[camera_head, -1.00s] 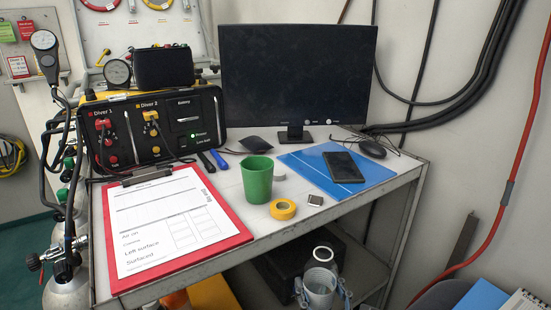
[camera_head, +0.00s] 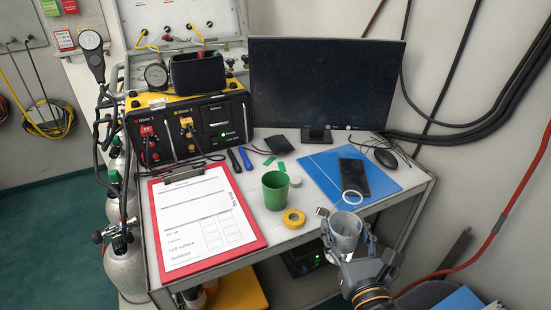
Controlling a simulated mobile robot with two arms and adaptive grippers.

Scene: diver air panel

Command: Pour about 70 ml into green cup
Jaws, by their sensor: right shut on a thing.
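The green cup (camera_head: 275,190) stands upright and open on the table (camera_head: 256,222), just behind the yellow tape roll. Its inside looks empty from here, though the bottom is hard to see. My right gripper (camera_head: 347,222) is shut on a greyish see-through container (camera_head: 344,236), in front of the table's right part and to the right of the cup. The container looks about upright. I cannot tell the liquid level. My left gripper is not in view.
A red clipboard (camera_head: 258,241) lies left of the cup. The yellow tape roll (camera_head: 293,218) sits between cup and container. A phone (camera_head: 355,177) lies on a blue folder (camera_head: 325,176). The diver panel (camera_head: 190,128) and monitor (camera_head: 326,85) stand behind.

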